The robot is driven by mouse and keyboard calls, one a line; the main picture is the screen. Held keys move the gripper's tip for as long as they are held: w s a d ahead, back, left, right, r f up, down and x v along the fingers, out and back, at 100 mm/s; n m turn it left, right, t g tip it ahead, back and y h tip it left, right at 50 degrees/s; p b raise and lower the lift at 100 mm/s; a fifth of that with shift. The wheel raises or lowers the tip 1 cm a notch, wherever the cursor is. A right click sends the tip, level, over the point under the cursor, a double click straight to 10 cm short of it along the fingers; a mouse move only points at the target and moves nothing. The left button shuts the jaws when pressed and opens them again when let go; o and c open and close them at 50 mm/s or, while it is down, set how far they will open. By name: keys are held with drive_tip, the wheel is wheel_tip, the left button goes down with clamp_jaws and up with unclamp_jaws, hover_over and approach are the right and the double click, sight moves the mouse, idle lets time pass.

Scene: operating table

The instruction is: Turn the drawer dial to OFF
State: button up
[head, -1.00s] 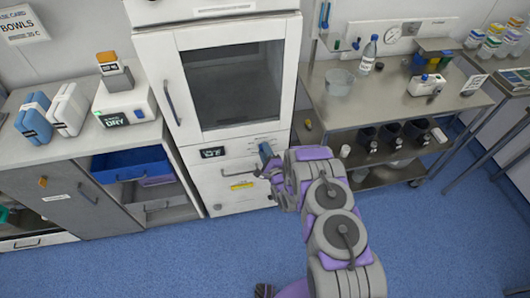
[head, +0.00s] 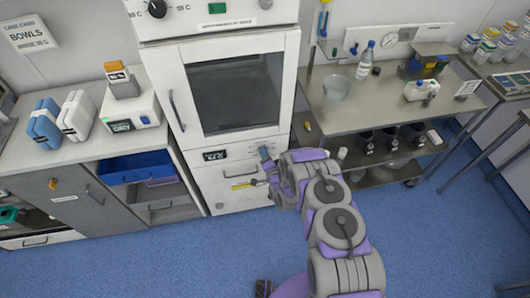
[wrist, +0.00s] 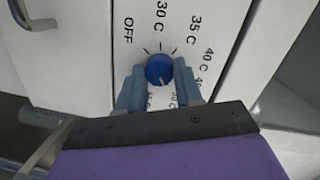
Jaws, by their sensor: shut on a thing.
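The drawer dial (wrist: 160,69) is a round blue knob on the white drawer front (wrist: 85,60) in the wrist view. Printed marks run around it: OFF at the upper left, 30 C above, then 35 C and 40 C toward the right. A pale pointer line on the knob faces down and slightly right, away from the OFF mark. My gripper (wrist: 159,78) is shut on the dial, one blue finger on each side. In the head view my gripper (head: 268,160) is at the drawer front below the cabinet door; my arm partly hides the dial there.
The white warming cabinet (head: 290,70) with a glass door stands above the drawer. A steel cart (head: 330,120) with bottles and bins is close on the right. A counter with an open blue bin (head: 130,165) is on the left.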

drive_tip(key=n+t+h, duration=0.1)
drive_tip(key=n, duration=0.9)
drive_tip(key=f+n+t+h, duration=0.1)
drive_tip(key=n, duration=1)
drive_tip(key=n+t+h+p, duration=0.1)
drive_tip(key=n, duration=0.9)
drive_tip(key=shift+s+a+f+n+h, duration=0.2)
drive_tip(key=shift+s+a+n+h, duration=0.1)
drive_tip(key=shift+n, duration=0.1)
drive_tip(key=shift+n+t+y+b, duration=0.3)
drive_tip(key=shift+n+y+b, duration=0.35)
drive_tip(key=shift+n, duration=2.25)
drive_tip(key=o, duration=0.8)
drive_tip(key=shift+w, duration=0.1)
drive_tip(key=shift+o, duration=1.2)
drive_tip(key=shift+w+r, duration=0.1)
drive_tip(key=shift+r, duration=0.1)
